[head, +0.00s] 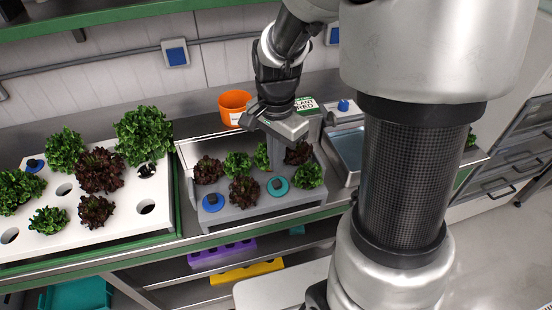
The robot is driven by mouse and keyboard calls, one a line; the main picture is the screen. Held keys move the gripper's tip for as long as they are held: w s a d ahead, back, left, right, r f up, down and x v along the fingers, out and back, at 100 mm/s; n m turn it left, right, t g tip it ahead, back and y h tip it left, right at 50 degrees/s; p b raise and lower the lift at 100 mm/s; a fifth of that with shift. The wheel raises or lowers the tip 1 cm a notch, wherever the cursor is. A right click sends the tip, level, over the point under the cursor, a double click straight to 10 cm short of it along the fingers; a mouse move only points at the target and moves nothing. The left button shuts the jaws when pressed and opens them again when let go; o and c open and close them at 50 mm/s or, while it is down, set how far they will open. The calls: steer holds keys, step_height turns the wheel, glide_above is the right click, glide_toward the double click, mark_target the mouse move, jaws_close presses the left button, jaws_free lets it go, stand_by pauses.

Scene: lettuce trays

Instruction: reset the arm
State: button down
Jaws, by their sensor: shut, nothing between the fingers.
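My arm reaches in from the upper right and hangs over the bench. My gripper (280,138) is shut and empty, pointing down over the back of a grey tray (270,211). The tray holds several small lettuces, such as a green one (238,165) and dark red ones (244,191). The gripper partly hides a dark red lettuce (298,153) at the tray's back right. I cannot tell whether the fingertips touch anything there.
A white tray (105,231) with bigger lettuces and empty holes stands at left. A metal basin (347,148) is at right. Blue-knobbed (212,201) and teal-based (277,186) plugs sit in the grey tray.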

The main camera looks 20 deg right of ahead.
steer(key=shift+f+b, duration=1.45)
steer(key=shift+f, duration=0.8)
steer(key=shift+f, duration=0.35)
stand_by(0.4)
steer(key=shift+r, duration=0.1)
step_height(320, 180, up, 8)
steer(key=p, duration=0.6)
stand_by(0.5)
step_height(320, 180, up, 17)
steer(key=p, duration=0.2)
glide_above(276, 184)
steer(key=shift+r, duration=0.15)
